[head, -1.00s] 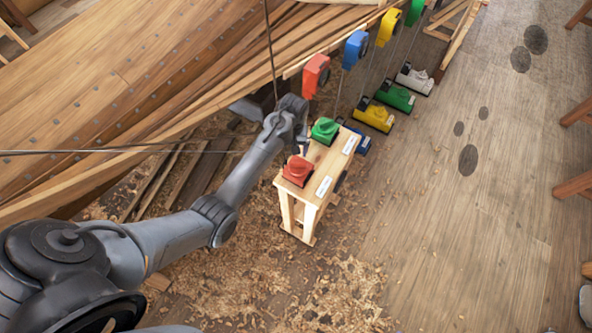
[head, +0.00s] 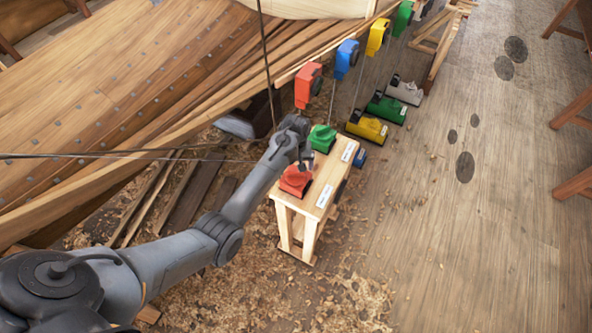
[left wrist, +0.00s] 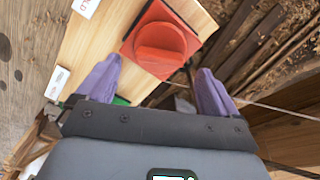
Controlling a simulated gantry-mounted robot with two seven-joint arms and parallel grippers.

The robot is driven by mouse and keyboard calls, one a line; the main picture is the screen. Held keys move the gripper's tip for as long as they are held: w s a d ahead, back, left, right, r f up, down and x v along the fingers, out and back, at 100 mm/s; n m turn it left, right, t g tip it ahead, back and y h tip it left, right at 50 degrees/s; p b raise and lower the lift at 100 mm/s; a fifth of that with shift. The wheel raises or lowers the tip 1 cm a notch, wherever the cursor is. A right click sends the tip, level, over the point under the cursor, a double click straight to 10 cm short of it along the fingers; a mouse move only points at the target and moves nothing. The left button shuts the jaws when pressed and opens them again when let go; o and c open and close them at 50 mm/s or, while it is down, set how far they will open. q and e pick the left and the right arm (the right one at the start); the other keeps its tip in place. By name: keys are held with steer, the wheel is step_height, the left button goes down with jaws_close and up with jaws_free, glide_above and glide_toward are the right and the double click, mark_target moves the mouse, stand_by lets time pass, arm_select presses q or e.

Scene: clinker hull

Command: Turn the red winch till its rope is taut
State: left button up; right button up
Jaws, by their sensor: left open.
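The red winch (head: 296,180) sits on the near end of a small wooden bench (head: 318,203). In the left wrist view the red winch (left wrist: 162,45) shows a round raised top on a square red base. My left gripper (head: 304,160) is just behind and above it in the head view. In the left wrist view its two purple fingers (left wrist: 156,84) are spread wide, with nothing between them, and the winch lies ahead of the tips. A thin rope (left wrist: 262,106) runs off to the right there; I cannot tell its tension. My right gripper is not in view.
A green winch (head: 322,138) stands behind the red one on the bench, close to my left gripper. Red (head: 308,85), blue (head: 347,58) and yellow (head: 377,36) blocks hang along the hull edge. Yellow (head: 367,126) and other winches stand beyond.

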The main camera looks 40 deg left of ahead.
mark_target(296, 171)
arm_select(q)
steer(key=shift+f, duration=1.9)
steer(key=c, duration=1)
steer(key=shift+r+m+p, duration=0.15)
steer(key=shift+m+p, duration=0.2)
steer(key=shift+m, duration=0.05)
steer(key=shift+c, duration=0.2)
steer(key=shift+m+p, duration=1.65)
steer(key=shift+m, duration=0.35)
steer(key=shift+m+p, duration=0.5)
steer(key=shift+m, duration=0.6)
